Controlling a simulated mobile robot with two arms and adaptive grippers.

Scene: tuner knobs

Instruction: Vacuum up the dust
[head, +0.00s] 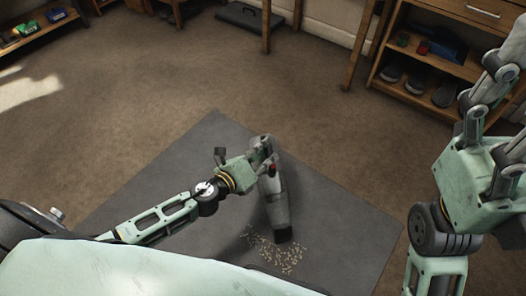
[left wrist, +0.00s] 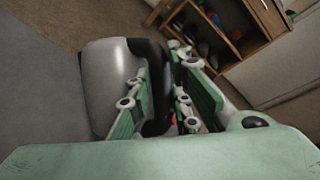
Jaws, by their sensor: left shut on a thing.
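A grey handheld vacuum (head: 277,205) with a red button is held by my left gripper (head: 266,158) above the dark grey mat (head: 190,155). Its dark nozzle points down toward the front, close to the scattered pale dust bits (head: 268,252). Whether the nozzle touches the mat is unclear. In the left wrist view the fingers of my left gripper (left wrist: 162,95) are closed around the handle, and the vacuum's silver body (left wrist: 108,75) shows beside them. My right arm rises at the right side of the head view; its fingertips are not clearly visible.
A wooden shelf (head: 440,65) with shoes stands at the back right. Another low shelf (head: 40,32) with small coloured items is at the back left. A dark flat case (head: 248,16) lies near the wall. The brown carpet (head: 120,110) around the mat is mostly clear.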

